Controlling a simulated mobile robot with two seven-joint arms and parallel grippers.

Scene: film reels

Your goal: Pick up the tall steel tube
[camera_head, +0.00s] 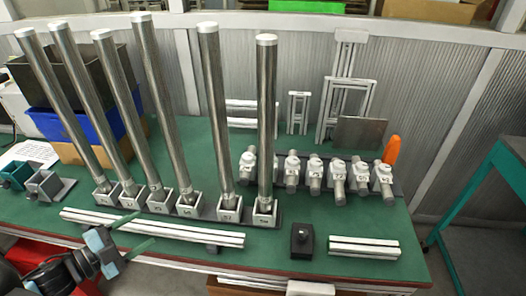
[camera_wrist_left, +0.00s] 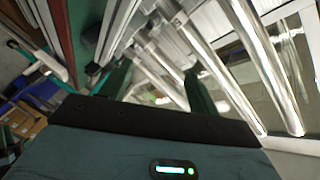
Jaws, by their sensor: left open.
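Several tall steel tubes with white caps stand in square metal sockets on the green table. In the head view they include a far-left tube (camera_head: 62,107), a middle tube (camera_head: 160,100) and the rightmost tube (camera_head: 266,125). I cannot tell which one the task means. My left gripper (camera_head: 143,229) is open and empty at the table's front left, in front of the sockets and apart from the tubes. In the left wrist view the two dark green fingers (camera_wrist_left: 157,86) are spread, with shiny tubes (camera_wrist_left: 262,65) beyond them. My right gripper is not in view.
Long metal bars (camera_head: 160,228) lie along the front edge, near my left gripper. A black block (camera_head: 302,240) and short bars (camera_head: 364,247) lie front right. A row of white-topped fittings (camera_head: 338,178) stands behind them. A blue bin (camera_head: 75,128) is at the back left.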

